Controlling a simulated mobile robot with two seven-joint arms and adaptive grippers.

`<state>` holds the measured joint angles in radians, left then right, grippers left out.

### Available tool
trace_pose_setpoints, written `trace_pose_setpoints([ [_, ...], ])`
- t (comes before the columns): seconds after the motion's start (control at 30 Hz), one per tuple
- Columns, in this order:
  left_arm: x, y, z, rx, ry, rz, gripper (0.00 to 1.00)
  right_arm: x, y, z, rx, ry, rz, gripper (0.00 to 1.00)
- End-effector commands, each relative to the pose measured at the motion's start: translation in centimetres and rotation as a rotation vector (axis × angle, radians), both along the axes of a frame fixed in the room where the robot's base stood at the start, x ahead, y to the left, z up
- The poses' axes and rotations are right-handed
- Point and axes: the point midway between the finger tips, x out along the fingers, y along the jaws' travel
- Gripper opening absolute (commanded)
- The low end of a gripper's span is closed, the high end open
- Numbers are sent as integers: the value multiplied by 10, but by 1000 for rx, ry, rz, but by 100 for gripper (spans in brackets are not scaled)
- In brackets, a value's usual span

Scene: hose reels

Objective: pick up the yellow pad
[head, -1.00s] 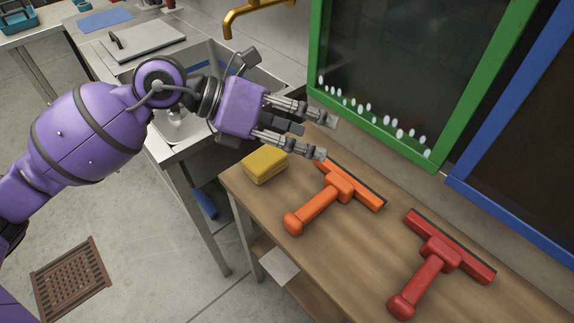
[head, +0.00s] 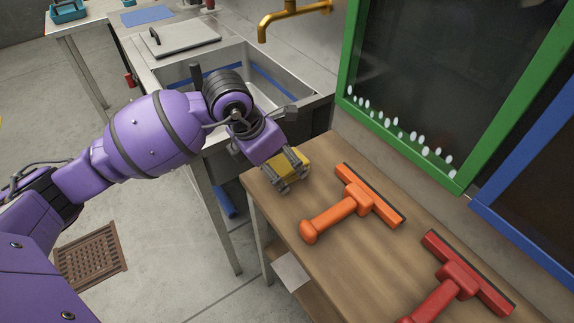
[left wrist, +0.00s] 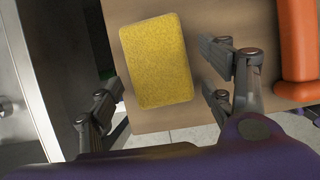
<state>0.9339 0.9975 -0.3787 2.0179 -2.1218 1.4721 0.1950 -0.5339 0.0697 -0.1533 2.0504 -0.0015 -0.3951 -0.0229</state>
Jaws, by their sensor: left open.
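The yellow pad (head: 296,160) lies on the wooden table near its left end. In the left wrist view the pad (left wrist: 157,60) is a rough yellow block, seen from above and slightly tilted in the picture. My left gripper (head: 289,180) is over the pad in the head view, pointing down and hiding part of it. In the left wrist view its fingers (left wrist: 165,88) are open, one to each side of the pad's lower part, with a gap on both sides. I cannot tell how far above the table they are. My right gripper is not in view.
An orange squeegee (head: 350,205) lies right of the pad, and a red squeegee (head: 458,280) lies farther right on the table (head: 375,255). A metal sink (head: 185,85) with a golden tap (head: 290,18) stands behind left. Green-framed glass (head: 408,160) rises behind the table.

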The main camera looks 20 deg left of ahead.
Motion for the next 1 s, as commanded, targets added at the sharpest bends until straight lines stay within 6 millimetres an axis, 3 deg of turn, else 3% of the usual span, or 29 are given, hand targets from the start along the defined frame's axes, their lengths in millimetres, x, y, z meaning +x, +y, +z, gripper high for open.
trace_pose_setpoints([
  [0.3,2,-2,-6,1,0,-2,72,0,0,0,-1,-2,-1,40],
  [0.67,2,-2,-6,1,0,-2,25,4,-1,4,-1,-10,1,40],
  [1.0,2,-2,-1,0,-3,-1,25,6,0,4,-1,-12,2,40],
])
